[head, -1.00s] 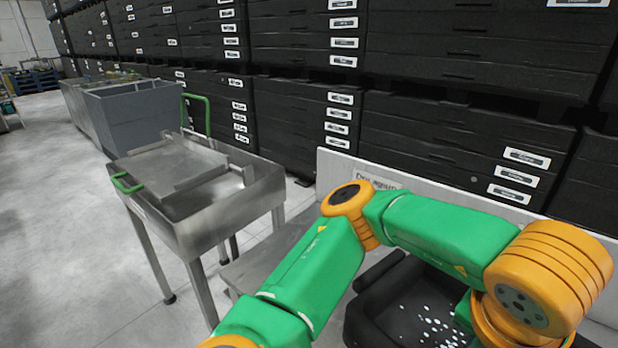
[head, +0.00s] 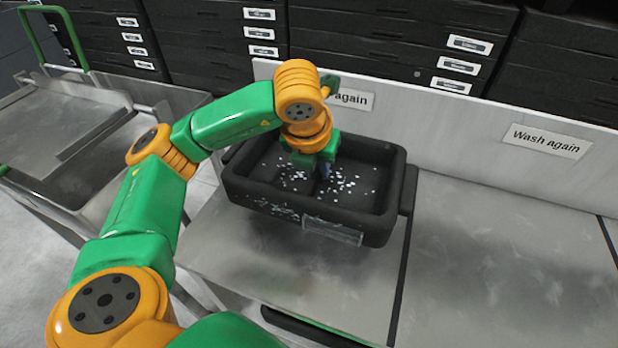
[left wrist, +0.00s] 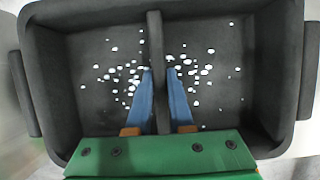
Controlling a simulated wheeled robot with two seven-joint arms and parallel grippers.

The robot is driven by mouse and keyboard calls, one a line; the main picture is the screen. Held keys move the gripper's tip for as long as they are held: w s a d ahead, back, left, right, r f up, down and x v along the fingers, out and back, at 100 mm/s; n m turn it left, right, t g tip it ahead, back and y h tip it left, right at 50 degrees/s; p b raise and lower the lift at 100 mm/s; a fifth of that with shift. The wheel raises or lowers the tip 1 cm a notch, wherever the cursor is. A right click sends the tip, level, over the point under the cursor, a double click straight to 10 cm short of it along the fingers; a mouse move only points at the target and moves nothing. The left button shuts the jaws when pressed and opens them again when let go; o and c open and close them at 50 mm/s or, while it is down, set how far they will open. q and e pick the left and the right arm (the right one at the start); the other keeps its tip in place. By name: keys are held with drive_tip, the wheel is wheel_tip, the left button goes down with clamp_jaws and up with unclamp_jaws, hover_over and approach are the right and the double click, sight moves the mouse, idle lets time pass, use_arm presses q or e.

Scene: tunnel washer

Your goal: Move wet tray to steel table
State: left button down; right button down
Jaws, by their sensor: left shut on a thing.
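The wet tray is a black, open box (head: 375,228) with white droplets on its floor and a clear label holder on its front. A central divider (left wrist: 155,45) splits it in the left wrist view. My left gripper (left wrist: 160,85) has its blue fingers on either side of this divider, shut on it. In the head view the gripper reaches down into the tray (head: 325,168). The tray looks roughly level and appears raised over the left part of a grey steel table (head: 300,270), with a soft shadow below. My right gripper is not in view.
A white backboard (head: 430,120) carries a "Wash again" sign (head: 545,141) and another sign partly hidden by my arm. The right table section (head: 510,260), past a dark strip, is clear. A steel basin with a lid (head: 60,130) stands left. Black stacked units (head: 400,30) stand behind.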

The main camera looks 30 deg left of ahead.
sight(312, 179)
use_arm(q)
drive_tip(key=f, duration=0.1)
drive_tip(key=a+f, duration=0.1)
drive_tip(key=f, duration=0.1)
drive_tip(key=w+a+f, duration=0.1)
drive_tip(key=f, duration=0.1)
drive_tip(key=shift+f, duration=0.2)
drive_tip(key=shift+w+f, duration=0.15)
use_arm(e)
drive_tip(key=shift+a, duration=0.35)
use_arm(q)
drive_tip(key=shift+f, duration=0.1)
drive_tip(key=c, duration=0.8)
unclamp_jaws()
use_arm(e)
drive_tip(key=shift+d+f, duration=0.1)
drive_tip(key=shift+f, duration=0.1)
use_arm(q)
drive_tip(key=shift+r, duration=0.2)
drive_tip(key=p+v, duration=0.1)
drive_tip(key=v, duration=1.1)
drive_tip(key=shift+d+f, duration=0.1)
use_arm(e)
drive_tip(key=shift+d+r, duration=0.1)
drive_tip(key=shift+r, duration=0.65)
